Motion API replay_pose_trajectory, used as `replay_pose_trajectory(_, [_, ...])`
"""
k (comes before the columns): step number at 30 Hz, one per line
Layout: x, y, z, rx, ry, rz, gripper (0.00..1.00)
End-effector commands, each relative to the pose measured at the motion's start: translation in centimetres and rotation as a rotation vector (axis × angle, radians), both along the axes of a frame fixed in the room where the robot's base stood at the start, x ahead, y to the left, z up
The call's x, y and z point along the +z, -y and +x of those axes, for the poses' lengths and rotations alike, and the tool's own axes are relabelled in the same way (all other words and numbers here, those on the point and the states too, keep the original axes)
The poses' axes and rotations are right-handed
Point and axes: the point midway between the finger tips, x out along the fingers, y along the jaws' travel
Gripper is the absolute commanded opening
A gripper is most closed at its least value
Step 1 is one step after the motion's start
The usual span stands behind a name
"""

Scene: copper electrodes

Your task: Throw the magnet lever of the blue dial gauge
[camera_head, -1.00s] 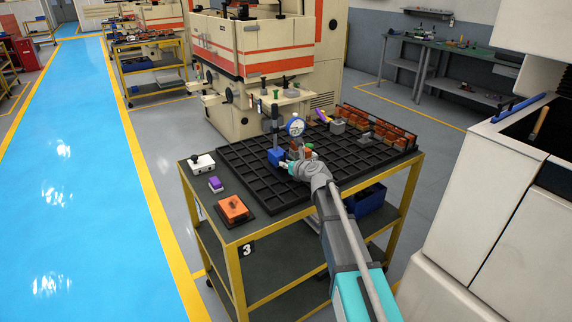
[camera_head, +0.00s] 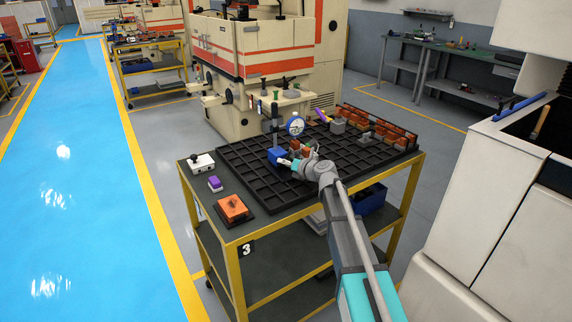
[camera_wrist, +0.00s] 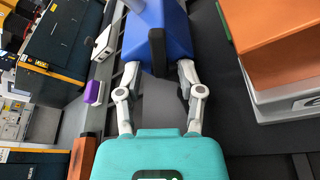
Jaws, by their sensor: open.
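The blue dial gauge stands on the black grid tray at its left part. Its blue base (camera_head: 277,155), dark post and round white dial with a blue rim (camera_head: 296,127) show in the head view. In the wrist view the blue base (camera_wrist: 176,35) is at the top centre, with a black lever (camera_wrist: 157,48) on its near face. My gripper (camera_wrist: 159,70) is open, its fingers either side of the lever's line, close to the base. I cannot tell whether a finger touches the lever. In the head view my gripper (camera_head: 296,163) is just right of the base.
Orange-and-grey blocks stand close to the gripper; one (camera_wrist: 275,45) is at the right in the wrist view. The black grid tray (camera_head: 258,184) has free cells in front. A white box (camera_head: 202,163), purple block (camera_head: 215,183) and orange block (camera_head: 233,208) lie at the left.

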Motion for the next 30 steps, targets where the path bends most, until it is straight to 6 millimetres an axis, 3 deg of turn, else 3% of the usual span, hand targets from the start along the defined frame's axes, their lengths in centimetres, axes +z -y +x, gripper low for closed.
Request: replay_pose_trajectory(30, [0.0, 3.3, -4.9, 0.0, 0.001, -0.002, 0.51])
